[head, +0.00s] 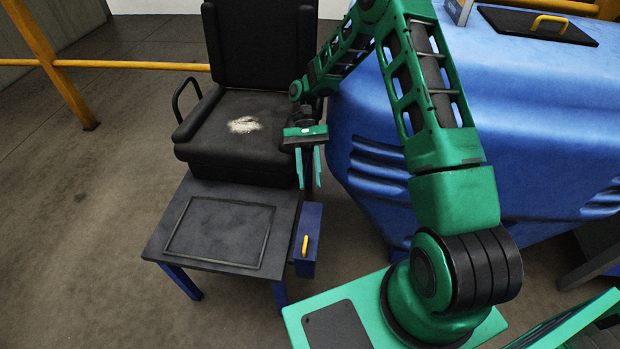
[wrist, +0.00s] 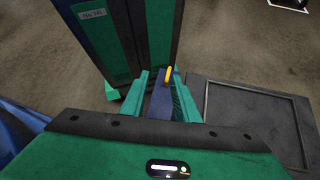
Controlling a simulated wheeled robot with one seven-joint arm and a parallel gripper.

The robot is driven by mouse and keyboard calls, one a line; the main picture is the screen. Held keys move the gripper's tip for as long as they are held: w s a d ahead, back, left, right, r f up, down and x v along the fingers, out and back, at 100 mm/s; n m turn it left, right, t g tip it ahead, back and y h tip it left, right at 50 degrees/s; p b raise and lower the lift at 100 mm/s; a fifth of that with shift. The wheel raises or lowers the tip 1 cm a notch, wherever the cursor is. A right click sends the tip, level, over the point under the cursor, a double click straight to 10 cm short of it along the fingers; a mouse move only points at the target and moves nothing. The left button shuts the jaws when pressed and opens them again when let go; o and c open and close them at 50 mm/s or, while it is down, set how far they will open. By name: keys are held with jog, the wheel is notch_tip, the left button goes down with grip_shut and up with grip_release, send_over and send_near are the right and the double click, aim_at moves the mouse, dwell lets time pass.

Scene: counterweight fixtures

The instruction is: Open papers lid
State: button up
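A narrow blue box (head: 310,222) with a yellow handle (head: 304,246) on its front hangs at the right side of a low dark table. It may bear the papers lid, but I cannot read any label on it. My gripper (head: 308,172) points down above the box, apart from it, with its two green fingers spread and nothing between them. In the wrist view the blue box (wrist: 160,103) and the yellow handle (wrist: 168,75) show between the fingers. The near finger hides part of the box there.
The low table (head: 180,218) has a flat framed panel. A black chair (head: 215,120) stands behind it. A large blue machine (head: 480,90) fills the right, with a black lid (head: 535,25) and yellow handle on top. Yellow rails (head: 130,65) run behind. Floor at left is clear.

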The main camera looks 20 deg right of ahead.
jog(key=v, duration=1)
jog(key=shift+w, duration=0.2)
jog(key=shift+d+r, duration=0.1)
jog(key=s+d+r+m+t+h, duration=0.1)
jog(key=s+d+r+t, duration=0.2)
jog(key=s+d+r, duration=0.4)
jog(key=s+d+r+t+h, duration=0.1)
jog(key=s+d+r+t, duration=0.25)
jog(key=s+r, duration=0.55)
jog(key=s+d+t, duration=0.2)
jog(key=s+d, duration=0.1)
jog(key=s, duration=0.6)
jog(key=s+d+r+t, duration=0.1)
jog(key=s+d+t, duration=0.1)
jog(key=s, duration=0.7)
jog(key=shift+d+r+m+h, duration=0.25)
jog(key=shift+d+m+h, duration=0.05)
jog(key=shift+d, duration=0.2)
